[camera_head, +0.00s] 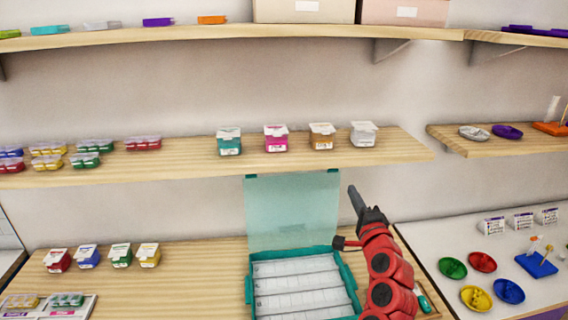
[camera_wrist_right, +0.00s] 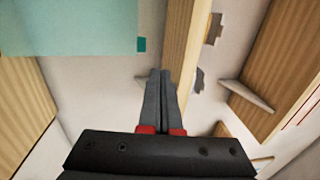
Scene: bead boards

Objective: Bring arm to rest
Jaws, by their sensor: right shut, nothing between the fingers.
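My right arm is red and comes up from the bottom of the head view. Its dark gripper (camera_head: 353,193) points up and to the left, just right of the raised clear lid (camera_head: 292,210) of a teal case. The gripper is below the edge of the middle shelf and touches nothing that I can see. In the right wrist view its fingers (camera_wrist_right: 160,75) are together with nothing between them. My left gripper is not in view.
The open teal case (camera_head: 249,290) with white compartments stands on the wooden table (camera_head: 200,275). The middle shelf (camera_head: 390,150) above carries several small boxes. Coloured bowls (camera_head: 453,268) stand on the white surface at right.

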